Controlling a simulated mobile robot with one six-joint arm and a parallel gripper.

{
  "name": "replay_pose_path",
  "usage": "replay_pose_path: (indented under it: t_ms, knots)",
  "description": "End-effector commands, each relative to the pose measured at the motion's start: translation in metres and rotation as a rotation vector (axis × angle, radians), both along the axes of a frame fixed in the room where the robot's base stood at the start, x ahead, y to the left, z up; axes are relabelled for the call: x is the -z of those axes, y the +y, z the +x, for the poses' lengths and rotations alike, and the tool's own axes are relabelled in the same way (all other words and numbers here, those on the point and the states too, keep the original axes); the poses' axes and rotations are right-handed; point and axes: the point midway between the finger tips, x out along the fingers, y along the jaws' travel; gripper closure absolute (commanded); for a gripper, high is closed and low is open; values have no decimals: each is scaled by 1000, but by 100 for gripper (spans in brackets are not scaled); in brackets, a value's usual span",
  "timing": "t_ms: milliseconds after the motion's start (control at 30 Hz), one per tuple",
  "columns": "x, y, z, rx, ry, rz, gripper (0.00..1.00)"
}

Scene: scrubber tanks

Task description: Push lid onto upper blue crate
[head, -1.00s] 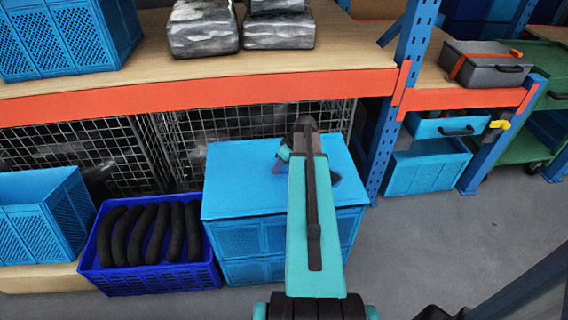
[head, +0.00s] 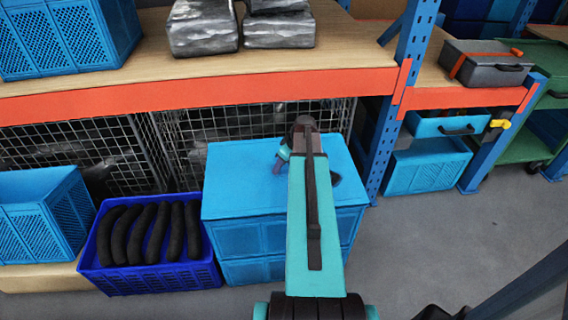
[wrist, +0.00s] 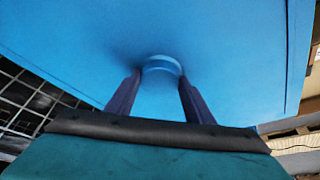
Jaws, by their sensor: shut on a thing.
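The flat, light blue lid (head: 238,172) lies over the top of the upper blue crate (head: 250,238), which is stacked on a lower blue crate (head: 250,271). It looks roughly level and lined up with the crate; I cannot tell if its rim is fully seated. My gripper (head: 282,162) is at the middle of the lid, partly hidden by my arm. In the wrist view my gripper (wrist: 160,82) has its two dark fingers on either side of a round blue knob (wrist: 162,65) on the lid (wrist: 230,50), and is shut on it.
A dark blue crate (head: 150,278) with several black curved pieces stands close on the left. A blue rack post (head: 385,150) rises at the right, and an orange shelf beam (head: 200,92) crosses behind. Wire mesh (head: 230,122) is behind the stack. Open floor (head: 430,240) lies to the right.

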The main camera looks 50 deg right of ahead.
Motion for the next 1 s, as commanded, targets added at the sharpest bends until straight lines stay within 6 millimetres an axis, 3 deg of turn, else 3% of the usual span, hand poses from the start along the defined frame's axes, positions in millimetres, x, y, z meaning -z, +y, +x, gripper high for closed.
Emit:
replay_pose_path:
  t_ms: [1000]
  knots:
    - [6, 0, 0, 0, -1, 0, 96]
